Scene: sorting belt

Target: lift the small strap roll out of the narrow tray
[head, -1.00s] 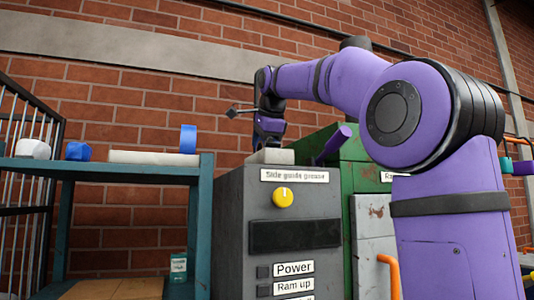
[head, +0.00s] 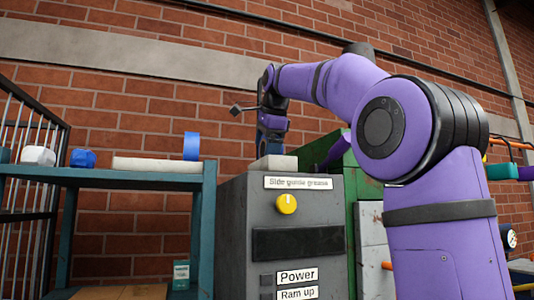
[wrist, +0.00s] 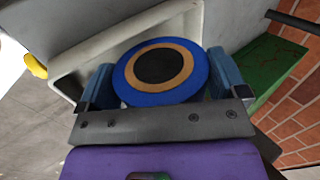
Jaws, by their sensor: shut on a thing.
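The small strap roll (wrist: 160,66), a blue disc with a tan ring and a dark centre, is between the two blue fingers of my gripper (wrist: 161,84) in the wrist view. The fingers close on it from both sides. The narrow tray (wrist: 85,58) is pale grey, and its walls show behind and left of the roll. I cannot tell whether the roll touches the tray's floor. In the head view my gripper (head: 271,146) points down just over the tray (head: 277,163). The roll is hidden there.
The tray stands on a grey cabinet (head: 235,230) with a yellow knob (head: 287,204). A green cabinet (head: 340,175) is close on the right. A brick wall is behind.

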